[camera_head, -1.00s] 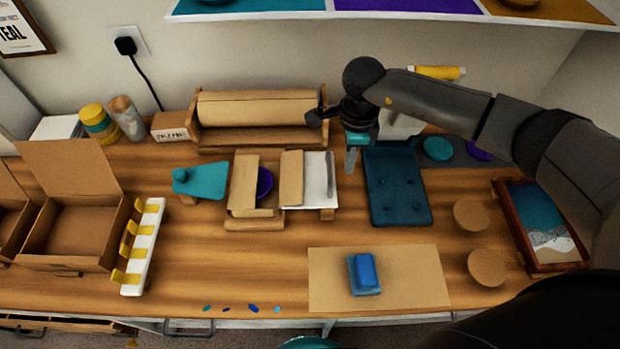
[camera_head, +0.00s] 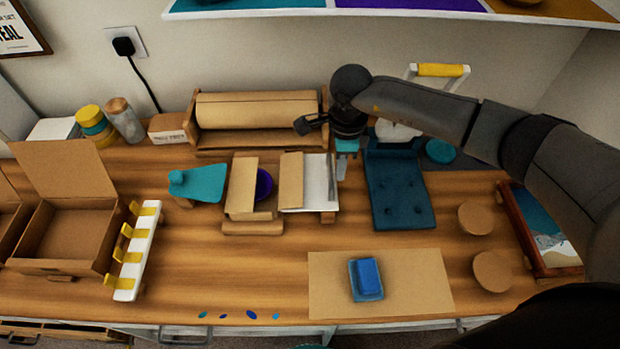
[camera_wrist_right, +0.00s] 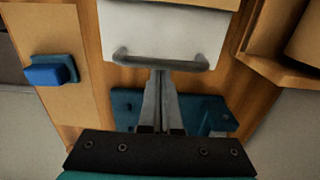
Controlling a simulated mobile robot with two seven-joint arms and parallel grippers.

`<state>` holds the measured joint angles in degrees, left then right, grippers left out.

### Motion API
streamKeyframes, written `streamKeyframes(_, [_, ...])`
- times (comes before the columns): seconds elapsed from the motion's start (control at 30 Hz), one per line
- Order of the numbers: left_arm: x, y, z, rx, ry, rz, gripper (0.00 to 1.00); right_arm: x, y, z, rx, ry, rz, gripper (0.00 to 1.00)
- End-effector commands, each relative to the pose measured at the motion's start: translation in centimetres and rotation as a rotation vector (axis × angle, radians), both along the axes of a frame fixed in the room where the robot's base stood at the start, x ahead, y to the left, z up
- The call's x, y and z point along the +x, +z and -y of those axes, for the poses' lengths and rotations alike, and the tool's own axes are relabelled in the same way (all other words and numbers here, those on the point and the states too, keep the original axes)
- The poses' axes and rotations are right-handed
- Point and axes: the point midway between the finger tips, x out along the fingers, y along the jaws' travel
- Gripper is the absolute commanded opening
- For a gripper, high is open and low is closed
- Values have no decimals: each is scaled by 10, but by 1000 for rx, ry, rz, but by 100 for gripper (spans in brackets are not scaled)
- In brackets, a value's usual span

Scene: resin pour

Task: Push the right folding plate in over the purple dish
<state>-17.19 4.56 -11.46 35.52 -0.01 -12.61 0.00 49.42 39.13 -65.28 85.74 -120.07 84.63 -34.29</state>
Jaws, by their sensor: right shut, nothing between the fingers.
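The purple dish (camera_head: 264,184) sits in a wooden folding fixture, partly hidden between the left wooden plate (camera_head: 241,187) and the right side's wooden flap (camera_head: 291,180). The right folding plate (camera_head: 317,183) is pale and flat, lying out to the right of that flap. My right gripper (camera_head: 341,172) is shut and empty, just beyond the plate's right edge. In the right wrist view the closed fingers (camera_wrist_right: 160,78) point at the grey bar handle (camera_wrist_right: 160,64) along the edge of the white plate (camera_wrist_right: 165,30). Whether they touch it I cannot tell. My left gripper is not in view.
A dark blue padded tray (camera_head: 400,190) lies close to the right of the gripper. A wooden roll holder (camera_head: 257,110) stands behind. A teal board (camera_head: 197,183) is left of the fixture. A blue block (camera_head: 368,277) rests on a tan mat (camera_head: 425,280) in front.

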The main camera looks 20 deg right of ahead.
Motion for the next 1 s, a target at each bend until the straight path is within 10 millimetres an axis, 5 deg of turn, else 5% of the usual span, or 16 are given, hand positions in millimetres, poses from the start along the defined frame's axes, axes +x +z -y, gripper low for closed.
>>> streamKeyframes(1.0, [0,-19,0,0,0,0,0,16,0,-61,2,2,1,0])
